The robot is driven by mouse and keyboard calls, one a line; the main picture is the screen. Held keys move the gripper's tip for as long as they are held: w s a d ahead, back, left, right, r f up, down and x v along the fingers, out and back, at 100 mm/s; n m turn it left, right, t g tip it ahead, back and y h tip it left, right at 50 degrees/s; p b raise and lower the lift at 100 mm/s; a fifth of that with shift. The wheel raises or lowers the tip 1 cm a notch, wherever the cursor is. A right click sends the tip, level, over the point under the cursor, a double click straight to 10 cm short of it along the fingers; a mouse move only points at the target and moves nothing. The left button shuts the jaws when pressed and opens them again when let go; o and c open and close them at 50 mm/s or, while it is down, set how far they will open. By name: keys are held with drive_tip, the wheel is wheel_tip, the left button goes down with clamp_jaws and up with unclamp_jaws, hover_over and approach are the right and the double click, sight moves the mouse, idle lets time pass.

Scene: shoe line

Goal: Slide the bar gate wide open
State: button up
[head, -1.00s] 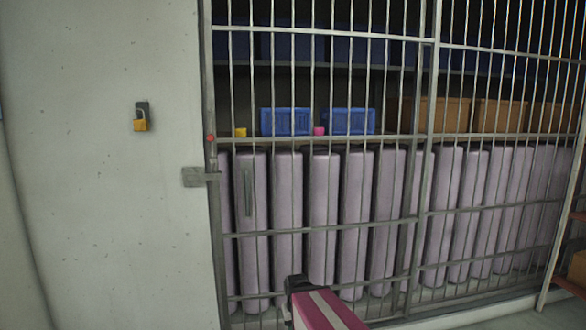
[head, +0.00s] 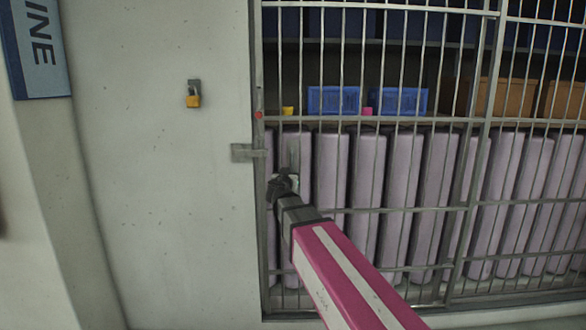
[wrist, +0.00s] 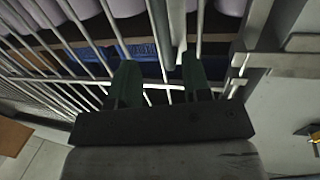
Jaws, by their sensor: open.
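The bar gate (head: 370,210) is a grey metal frame with upright bars. Its left edge stands against the wall beside a grey latch plate (head: 243,152), so it looks closed. A flat upright handle (head: 294,153) is near that edge, its lower part hidden by my gripper (head: 284,182). In the wrist view my gripper (wrist: 158,78) is open, with two dark green fingers pointing at the bars. A thick grey upright, probably the handle (wrist: 160,30), shows between and beyond the fingertips. I cannot tell whether they touch it.
A padlock (head: 193,97) hangs on the pale wall left of the gate. Behind the bars are lilac rolls (head: 327,180), blue crates (head: 333,100) and brown boxes (head: 500,97) on shelves. A blue sign (head: 38,45) is at the upper left.

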sight(292, 168)
drive_tip(key=x, duration=1)
drive_tip(key=shift+w+a+r, duration=0.2)
drive_tip(key=shift+w+r, duration=0.15)
drive_tip(key=shift+w, duration=0.1)
clamp_jaws()
